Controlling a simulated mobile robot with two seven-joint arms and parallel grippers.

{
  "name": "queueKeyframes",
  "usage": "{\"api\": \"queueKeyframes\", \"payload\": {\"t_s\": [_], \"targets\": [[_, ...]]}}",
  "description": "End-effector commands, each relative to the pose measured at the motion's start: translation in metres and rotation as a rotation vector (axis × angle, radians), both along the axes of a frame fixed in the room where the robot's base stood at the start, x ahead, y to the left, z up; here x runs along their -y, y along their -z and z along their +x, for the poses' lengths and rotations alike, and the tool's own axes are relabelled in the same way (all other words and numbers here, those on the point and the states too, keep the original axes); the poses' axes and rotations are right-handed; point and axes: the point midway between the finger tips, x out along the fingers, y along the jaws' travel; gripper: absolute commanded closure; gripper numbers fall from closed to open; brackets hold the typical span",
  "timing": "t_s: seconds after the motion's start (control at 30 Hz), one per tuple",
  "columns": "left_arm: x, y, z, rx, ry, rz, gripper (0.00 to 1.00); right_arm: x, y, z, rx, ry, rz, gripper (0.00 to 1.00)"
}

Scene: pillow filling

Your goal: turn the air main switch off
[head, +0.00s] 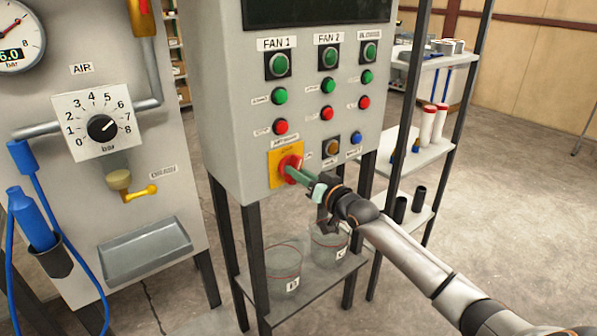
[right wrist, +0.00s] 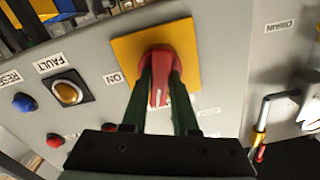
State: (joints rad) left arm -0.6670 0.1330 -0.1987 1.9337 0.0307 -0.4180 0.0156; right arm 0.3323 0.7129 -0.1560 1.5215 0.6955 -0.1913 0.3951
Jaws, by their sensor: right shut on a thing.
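The air main switch (head: 289,168) is a red rotary knob on a yellow square plate (head: 273,172), low on the left of the grey control box. In the right wrist view the red knob (right wrist: 160,72) sits on its yellow plate (right wrist: 188,42). My right gripper (head: 292,172) reaches it from the lower right; its two green fingers lie on either side of the knob's grip and are shut on it. An "ON" label (right wrist: 115,79) is beside the plate. The fingers partly cover the knob and the plate's lower part. My left gripper is not in view.
Below, a shelf holds clear buckets (head: 284,268). An air panel (head: 103,127) with a dial stands at left.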

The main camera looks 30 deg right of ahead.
Motion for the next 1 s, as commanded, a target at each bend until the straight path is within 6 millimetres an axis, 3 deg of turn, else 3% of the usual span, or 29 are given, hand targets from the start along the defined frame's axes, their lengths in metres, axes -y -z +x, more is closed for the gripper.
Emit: {"api": "queueKeyframes", "payload": {"t_s": [0.5, 1.0], "targets": [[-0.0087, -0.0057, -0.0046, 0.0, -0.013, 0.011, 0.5, -0.0007, 0.0014, -0.0002, 0.02, -0.001, -0.318, 1.0], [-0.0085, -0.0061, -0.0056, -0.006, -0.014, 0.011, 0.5, -0.0004, 0.0023, -0.0002, 0.024, -0.001, -0.37, 1.0]]}}
